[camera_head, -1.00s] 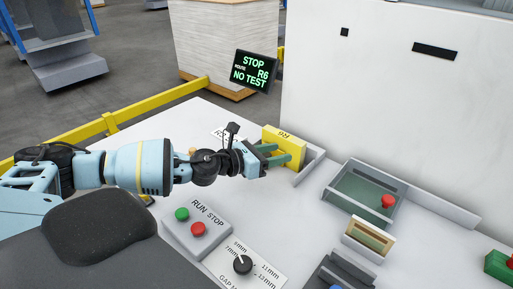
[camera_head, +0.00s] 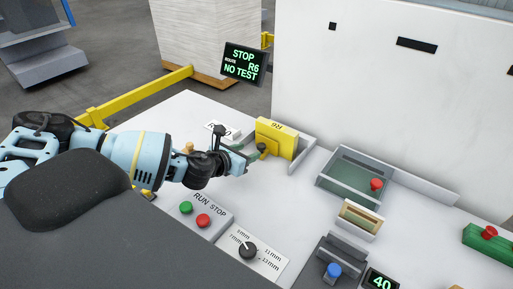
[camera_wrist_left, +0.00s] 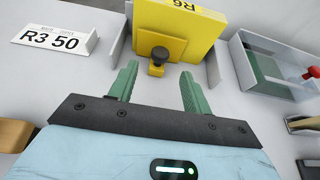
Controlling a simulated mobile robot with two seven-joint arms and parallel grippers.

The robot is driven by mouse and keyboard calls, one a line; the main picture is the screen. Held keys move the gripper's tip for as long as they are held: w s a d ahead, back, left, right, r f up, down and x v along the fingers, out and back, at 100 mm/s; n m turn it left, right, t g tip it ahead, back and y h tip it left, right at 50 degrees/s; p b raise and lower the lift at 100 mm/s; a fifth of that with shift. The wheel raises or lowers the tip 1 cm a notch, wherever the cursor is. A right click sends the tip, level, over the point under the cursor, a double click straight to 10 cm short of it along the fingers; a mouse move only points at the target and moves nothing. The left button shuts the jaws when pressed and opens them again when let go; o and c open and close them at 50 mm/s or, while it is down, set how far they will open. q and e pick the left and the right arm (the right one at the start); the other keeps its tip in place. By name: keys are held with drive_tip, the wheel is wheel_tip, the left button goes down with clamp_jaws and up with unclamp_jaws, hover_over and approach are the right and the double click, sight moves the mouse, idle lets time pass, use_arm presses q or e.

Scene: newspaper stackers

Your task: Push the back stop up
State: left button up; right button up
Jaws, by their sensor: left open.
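No part is labelled as the back stop, so I cannot tell which one it is. A yellow block (camera_head: 279,134) marked R6 stands between low grey walls on the white table. It also shows in the left wrist view (camera_wrist_left: 190,35), with a black knob (camera_wrist_left: 160,55) on its near face. My left gripper (camera_head: 250,152) is open and empty, its green fingers pointing at that face. In the left wrist view its fingertips (camera_wrist_left: 156,73) lie either side of the knob and a little short of it. My right gripper is not in view.
A grey tray (camera_head: 338,202) with a red knob (camera_head: 376,184) lies to the right. A RUN STOP box (camera_head: 211,219), a dial (camera_head: 247,250) and a blue knob (camera_head: 334,270) are nearer. A screen (camera_head: 245,64) reads STOP, R6, NO TEST. A white wall (camera_head: 370,100) stands behind.

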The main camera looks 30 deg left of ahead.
sight(259, 147)
use_arm(q)
drive_tip(key=shift+x, duration=3.1)
clamp_jaws()
